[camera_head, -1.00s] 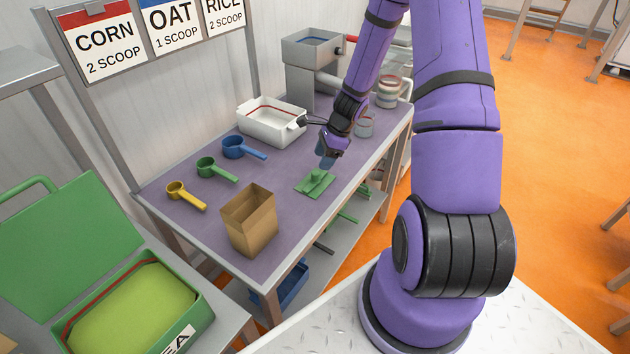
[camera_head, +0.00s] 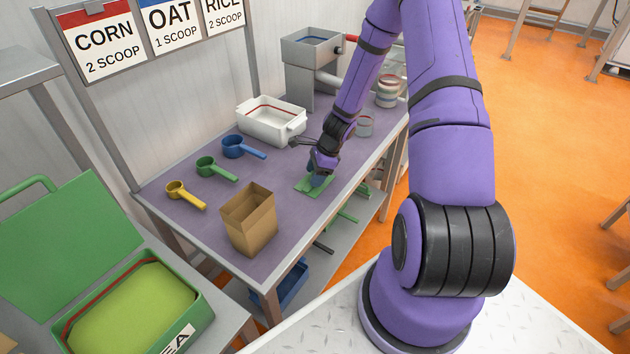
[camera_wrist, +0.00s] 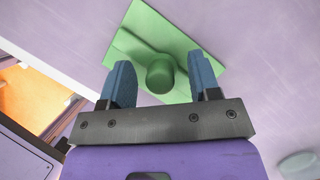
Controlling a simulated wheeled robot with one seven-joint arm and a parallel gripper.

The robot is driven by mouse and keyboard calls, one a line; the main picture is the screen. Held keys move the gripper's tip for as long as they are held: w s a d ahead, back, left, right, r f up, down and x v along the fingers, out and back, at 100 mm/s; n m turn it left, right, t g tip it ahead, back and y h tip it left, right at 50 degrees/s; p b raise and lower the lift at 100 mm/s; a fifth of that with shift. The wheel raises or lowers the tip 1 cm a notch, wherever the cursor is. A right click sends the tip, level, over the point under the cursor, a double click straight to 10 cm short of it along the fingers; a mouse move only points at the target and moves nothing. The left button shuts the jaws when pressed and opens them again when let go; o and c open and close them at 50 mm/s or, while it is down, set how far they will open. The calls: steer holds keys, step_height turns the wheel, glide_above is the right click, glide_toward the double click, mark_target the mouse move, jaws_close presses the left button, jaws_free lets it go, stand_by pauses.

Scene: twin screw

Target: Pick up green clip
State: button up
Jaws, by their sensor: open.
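The green clip lies flat on the purple tabletop; in the head view its plate (camera_head: 309,189) shows below my gripper (camera_head: 318,180). In the wrist view the green clip (camera_wrist: 150,37) is a flat green plate with a raised ridge and a round knob. My gripper (camera_wrist: 164,80) is open, with its two blue fingers on either side of the knob. The fingers appear apart from the knob in the wrist view. How high the fingertips are over the plate I cannot tell. In the head view my gripper hides most of the clip's upper part.
A brown open box (camera_head: 249,222) stands to the front left. Yellow (camera_head: 185,194), green (camera_head: 214,168) and blue (camera_head: 243,148) scoops lie along the back. A white bin (camera_head: 271,123) stands behind my gripper. The tabletop (camera_head: 225,190) is clear between the scoops and the clip.

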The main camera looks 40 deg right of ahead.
steer(key=c, duration=1)
